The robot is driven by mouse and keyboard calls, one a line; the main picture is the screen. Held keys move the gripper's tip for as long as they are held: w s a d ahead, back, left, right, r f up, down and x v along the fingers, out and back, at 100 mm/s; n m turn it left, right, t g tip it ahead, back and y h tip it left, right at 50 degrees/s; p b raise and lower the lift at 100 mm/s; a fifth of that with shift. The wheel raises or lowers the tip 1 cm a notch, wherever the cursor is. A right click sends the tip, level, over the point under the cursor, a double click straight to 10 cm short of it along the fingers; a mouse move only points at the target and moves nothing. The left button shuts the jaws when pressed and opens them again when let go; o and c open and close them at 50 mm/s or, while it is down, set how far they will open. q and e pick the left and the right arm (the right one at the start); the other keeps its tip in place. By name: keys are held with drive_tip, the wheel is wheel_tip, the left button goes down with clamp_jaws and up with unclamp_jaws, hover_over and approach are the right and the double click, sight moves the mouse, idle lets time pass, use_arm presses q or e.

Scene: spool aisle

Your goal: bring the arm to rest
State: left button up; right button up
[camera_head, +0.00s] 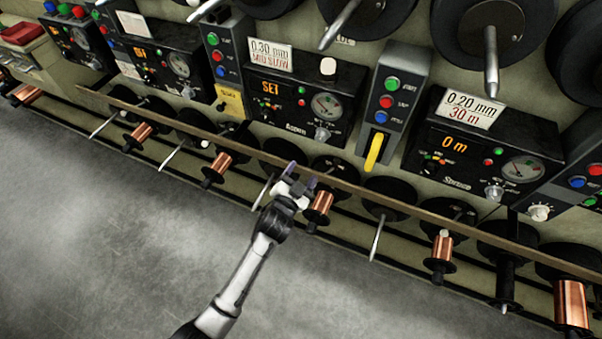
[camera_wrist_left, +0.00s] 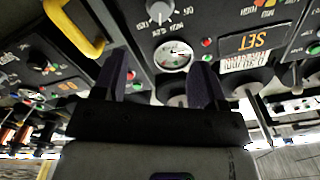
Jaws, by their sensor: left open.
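My left arm comes in from the lower left in the head view. Its gripper (camera_head: 300,176) is open and in front of the rail of the machine row, close to a copper spool (camera_head: 319,207). Nothing shows between its fingers. In the left wrist view, the two dark fingers of the gripper (camera_wrist_left: 163,85) stand apart, with a control panel's gauge (camera_wrist_left: 173,56) beyond them. My right gripper is in neither view.
A long wooden rail (camera_head: 410,208) runs along the machines. Control panels, one with a yellow lever (camera_head: 375,151), stand behind it. Spindles and several copper spools (camera_head: 441,247) stick out below. The grey floor (camera_head: 100,240) is clear at lower left.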

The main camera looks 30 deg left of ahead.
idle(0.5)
use_arm(q)
wheel_tip(320, 180, down, 4)
drive_tip(key=s+a+n+g+y, duration=0.2)
drive_tip(key=s+a+n+g, duration=0.1)
drive_tip(key=g, duration=0.3)
drive_tip(key=s+d+r+n+g+h+p, duration=0.1)
drive_tip(key=s+r+g, duration=0.2)
drive_tip(key=s, duration=0.6)
drive_tip(key=s+d+r+g+h+p, duration=0.1)
drive_tip(key=s+r+g+h, duration=0.15)
drive_tip(key=s, duration=0.65)
drive_tip(key=s+f+g+p, duration=0.1)
drive_tip(key=s+f, duration=0.1)
drive_tip(key=s, duration=0.6)
drive_tip(key=s+f+g+p, duration=0.2)
drive_tip(key=s, duration=0.5)
wheel_tip(320, 180, up, 38)
drive_tip(key=p, duration=3.7)
drive_tip(key=shift+s+m+y+p, duration=0.25)
drive_tip(key=shift+m+y+p, duration=0.05)
drive_tip(key=shift+y, duration=0.05)
